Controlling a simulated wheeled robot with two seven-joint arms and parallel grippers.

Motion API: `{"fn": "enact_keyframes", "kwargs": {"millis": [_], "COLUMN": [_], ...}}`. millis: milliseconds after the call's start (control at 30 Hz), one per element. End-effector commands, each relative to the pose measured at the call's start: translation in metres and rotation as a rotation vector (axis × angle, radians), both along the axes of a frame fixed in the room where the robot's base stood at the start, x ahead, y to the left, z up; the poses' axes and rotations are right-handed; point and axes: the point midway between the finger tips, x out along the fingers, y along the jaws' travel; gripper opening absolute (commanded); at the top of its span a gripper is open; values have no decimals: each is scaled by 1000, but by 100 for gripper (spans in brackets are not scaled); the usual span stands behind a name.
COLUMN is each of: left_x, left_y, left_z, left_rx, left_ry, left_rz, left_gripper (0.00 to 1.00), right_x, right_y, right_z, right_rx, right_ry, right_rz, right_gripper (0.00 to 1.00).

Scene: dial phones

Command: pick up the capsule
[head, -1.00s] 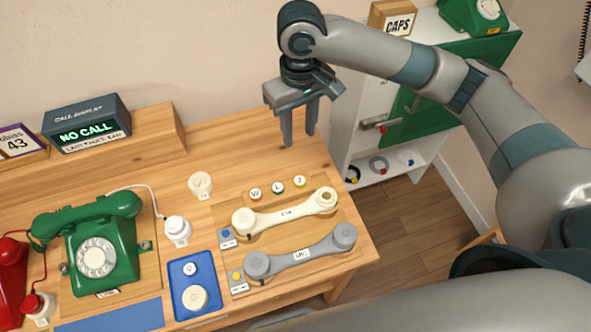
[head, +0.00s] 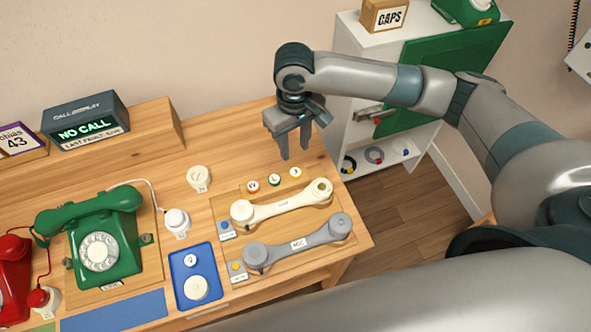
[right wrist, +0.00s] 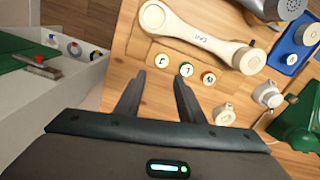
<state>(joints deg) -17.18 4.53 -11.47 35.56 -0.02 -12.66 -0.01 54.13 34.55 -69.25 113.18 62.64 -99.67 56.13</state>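My right gripper (head: 294,151) is open and empty, pointing down above the bare wood at the back right of the desk. Its two fingers also show apart in the right wrist view (right wrist: 159,75). Three small round lettered pieces, a red-marked one (head: 253,187), a green-marked one (head: 274,180) and a yellow-marked one (head: 295,173), lie in a row in front of it. A pale round piece (head: 196,288) lies in a blue tray (head: 208,262). No label shows which piece is the capsule. My left gripper is out of view.
A green dial phone (head: 98,256) stands at left. A pale knob-like part (head: 199,178) stands left of the gripper. A white cabinet (head: 352,120) is at right.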

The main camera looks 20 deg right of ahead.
Motion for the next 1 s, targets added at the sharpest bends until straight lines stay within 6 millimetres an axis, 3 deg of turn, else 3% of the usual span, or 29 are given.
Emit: {"fn": "enact_keyframes", "kwargs": {"millis": [300, 767, 1000], "left_x": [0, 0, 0], "left_y": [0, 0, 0], "left_z": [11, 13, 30], "left_rx": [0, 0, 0], "left_ry": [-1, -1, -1], "left_rz": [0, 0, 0], "left_gripper": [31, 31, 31], "right_x": [-1, -2, -10], "right_y": [0, 0, 0], "right_z": [-38, -42, -64], "right_rx": [0, 0, -2], "right_ry": [1, 1, 3], "right_rz": [0, 1, 1], "right_gripper": [35, 35, 35]}}
